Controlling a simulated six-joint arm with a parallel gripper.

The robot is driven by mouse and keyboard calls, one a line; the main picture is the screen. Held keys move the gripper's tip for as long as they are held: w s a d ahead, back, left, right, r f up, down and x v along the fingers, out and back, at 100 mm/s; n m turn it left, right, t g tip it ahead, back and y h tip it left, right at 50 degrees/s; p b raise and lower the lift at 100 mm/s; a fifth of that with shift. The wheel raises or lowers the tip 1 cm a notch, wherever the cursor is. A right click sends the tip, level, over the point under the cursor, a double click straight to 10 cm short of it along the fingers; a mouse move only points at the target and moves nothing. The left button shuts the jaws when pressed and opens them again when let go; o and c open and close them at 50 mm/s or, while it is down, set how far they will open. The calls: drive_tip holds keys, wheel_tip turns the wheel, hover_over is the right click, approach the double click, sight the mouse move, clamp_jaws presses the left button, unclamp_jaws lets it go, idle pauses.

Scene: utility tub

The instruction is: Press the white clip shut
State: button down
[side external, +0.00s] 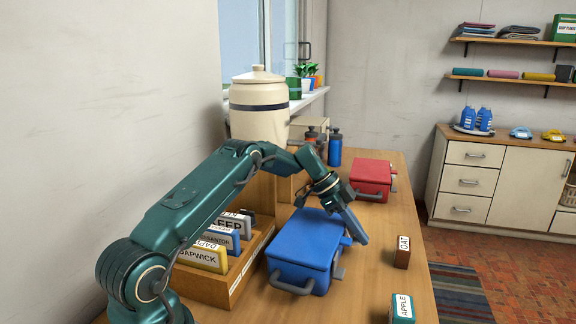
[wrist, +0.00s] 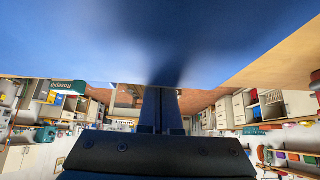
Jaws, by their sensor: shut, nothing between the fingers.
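A blue lidded tub (side external: 300,245) stands on the wooden bench, with a grey handle (side external: 290,287) on its near side. A grey clip-like piece (side external: 338,272) sticks out from its right side. I cannot make out a clearly white clip on it. My gripper (side external: 362,240) is shut and empty, pointing down at the right side of the tub, close to its lid edge. I cannot tell whether it touches. In the wrist view, the shut fingers (wrist: 160,108) reach to the blue tub surface (wrist: 150,40), which fills the top.
A red lidded box (side external: 370,178) stands behind. A wooden tray (side external: 215,288) of label cards lies left of the tub. Labelled blocks stand at the right, OAT (side external: 402,252) and APPLE (side external: 402,308). Bottles (side external: 335,148) and a cream crock (side external: 258,110) stand at the back.

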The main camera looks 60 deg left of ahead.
drive_tip(key=shift+s+f+g+y, duration=0.1)
drive_tip(key=shift+f+g+y, duration=0.15)
drive_tip(key=shift+g+y, duration=0.2)
idle(0.8)
drive_tip(key=shift+r, duration=0.15)
